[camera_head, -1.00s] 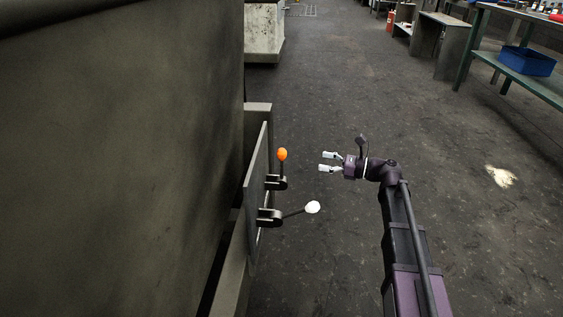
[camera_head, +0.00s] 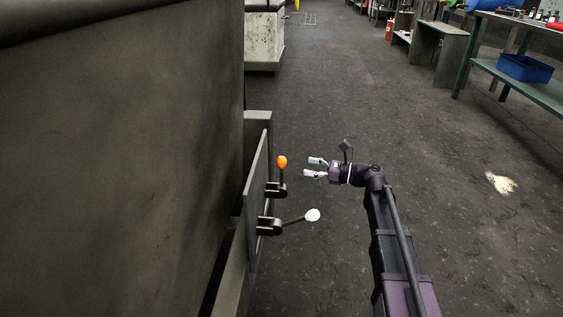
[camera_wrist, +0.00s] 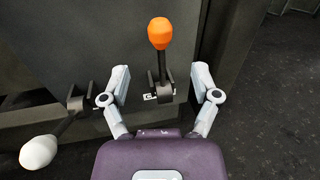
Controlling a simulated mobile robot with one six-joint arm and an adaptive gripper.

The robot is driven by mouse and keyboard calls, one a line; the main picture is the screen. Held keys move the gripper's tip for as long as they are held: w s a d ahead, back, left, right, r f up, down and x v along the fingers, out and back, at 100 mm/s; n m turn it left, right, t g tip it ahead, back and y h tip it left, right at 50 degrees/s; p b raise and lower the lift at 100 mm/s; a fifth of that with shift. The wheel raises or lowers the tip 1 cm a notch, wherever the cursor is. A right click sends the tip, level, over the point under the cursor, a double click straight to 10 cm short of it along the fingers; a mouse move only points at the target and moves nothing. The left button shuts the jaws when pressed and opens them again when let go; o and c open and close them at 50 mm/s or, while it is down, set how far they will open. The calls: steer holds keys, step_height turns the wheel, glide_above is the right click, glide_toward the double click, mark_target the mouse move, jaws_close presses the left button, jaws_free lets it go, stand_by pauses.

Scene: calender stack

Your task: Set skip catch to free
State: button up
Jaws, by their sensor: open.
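A lever with an orange knob (camera_head: 282,162) stands upright on the panel (camera_head: 258,180) on the side of a big grey machine. A second lever with a white knob (camera_head: 313,215) sticks out to the right, nearer to me. My gripper (camera_head: 313,168) is open and empty, a little right of the orange knob. In the wrist view, the orange knob (camera_wrist: 161,33) lies ahead, with its black bracket (camera_wrist: 160,92) between the lines of my open fingers (camera_wrist: 160,75). The white knob (camera_wrist: 38,152) shows at lower left. I cannot read any lettering that tells which lever is the skip catch.
The machine's large grey body (camera_head: 120,150) fills the left side. The floor (camera_head: 440,200) to the right is clear. A bench with a blue bin (camera_head: 525,68) stands at the far right. A pale block (camera_head: 264,38) stands farther ahead.

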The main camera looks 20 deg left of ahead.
mark_target(282, 161)
steer(key=a, duration=0.9)
steer(key=shift+s+a, duration=0.15)
steer(key=shift+a, duration=0.05)
jaws_close()
